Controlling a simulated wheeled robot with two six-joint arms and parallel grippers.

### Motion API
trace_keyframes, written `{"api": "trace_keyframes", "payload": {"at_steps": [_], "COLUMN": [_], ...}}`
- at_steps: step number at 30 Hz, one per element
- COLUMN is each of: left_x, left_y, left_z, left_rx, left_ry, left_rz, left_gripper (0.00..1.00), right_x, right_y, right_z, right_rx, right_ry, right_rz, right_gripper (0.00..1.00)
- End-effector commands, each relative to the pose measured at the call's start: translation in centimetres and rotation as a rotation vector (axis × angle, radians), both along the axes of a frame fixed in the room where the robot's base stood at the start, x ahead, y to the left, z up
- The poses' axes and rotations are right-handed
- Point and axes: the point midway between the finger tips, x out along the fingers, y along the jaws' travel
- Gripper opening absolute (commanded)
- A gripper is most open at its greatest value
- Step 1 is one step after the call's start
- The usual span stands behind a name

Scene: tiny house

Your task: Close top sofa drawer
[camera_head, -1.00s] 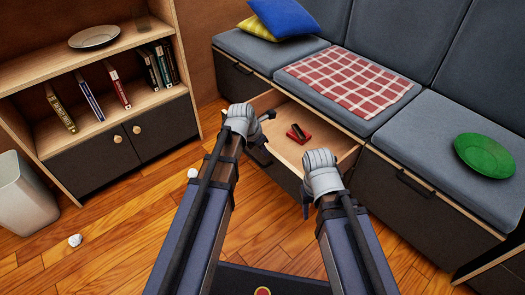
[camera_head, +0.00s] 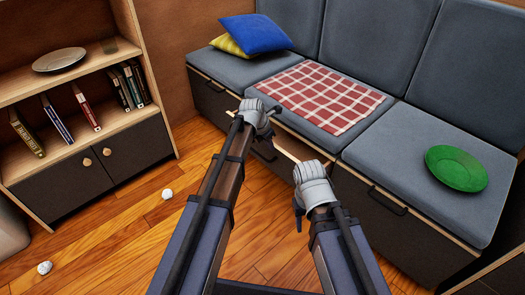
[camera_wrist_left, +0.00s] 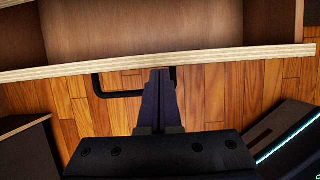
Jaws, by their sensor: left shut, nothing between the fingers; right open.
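The middle sofa drawer (camera_head: 272,163) is still partly pulled out below the seat with the checked cloth. Its front and pale top edge show between my arms. In the left wrist view, the drawer's pale rim (camera_wrist_left: 225,59) crosses the picture, with its interior beyond and a black handle (camera_wrist_left: 97,84) on the near side. Contact is unclear. My right gripper (camera_head: 298,215) is open, empty and in front of the sofa.
The sofa holds blue and yellow pillows (camera_head: 255,33), a checked cloth (camera_head: 318,95) and a green plate (camera_head: 456,168). A shelf cabinet (camera_head: 133,155) stands at left. Crumpled white balls (camera_head: 167,194) lie on the wooden floor, which is clear around them.

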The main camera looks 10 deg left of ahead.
Motion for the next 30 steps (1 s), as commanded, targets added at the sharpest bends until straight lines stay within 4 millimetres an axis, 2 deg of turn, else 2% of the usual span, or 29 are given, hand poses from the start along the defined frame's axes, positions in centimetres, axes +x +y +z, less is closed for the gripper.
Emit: {"api": "trace_keyframes", "payload": {"at_steps": [1,3,12,30], "left_x": [1.1,2.0,4.3,4.6], "left_y": [-0.6,-1.4,-3.2,-3.6], "left_z": [0.0,0.0,0.0,0.0], "left_rx": [-0.001,-0.001,0.0,-0.001], "left_ry": [0.0,-0.001,-0.001,-0.001], "left_rz": [-0.001,-0.002,-0.001,0.0], "left_gripper": [0.0,0.0,0.0,0.0], "right_x": [0.0,0.0,0.0,0.0], "right_y": [0.0,0.0,0.0,0.0], "right_z": [0.0,0.0,0.0,0.0], "right_rx": [0.0,0.0,0.0,0.0], "right_ry": [0.0,0.0,0.0,0.0], "right_rz": [0.0,0.0,0.0,0.0], "right_gripper": [0.5,0.5,0.5,0.5]}}
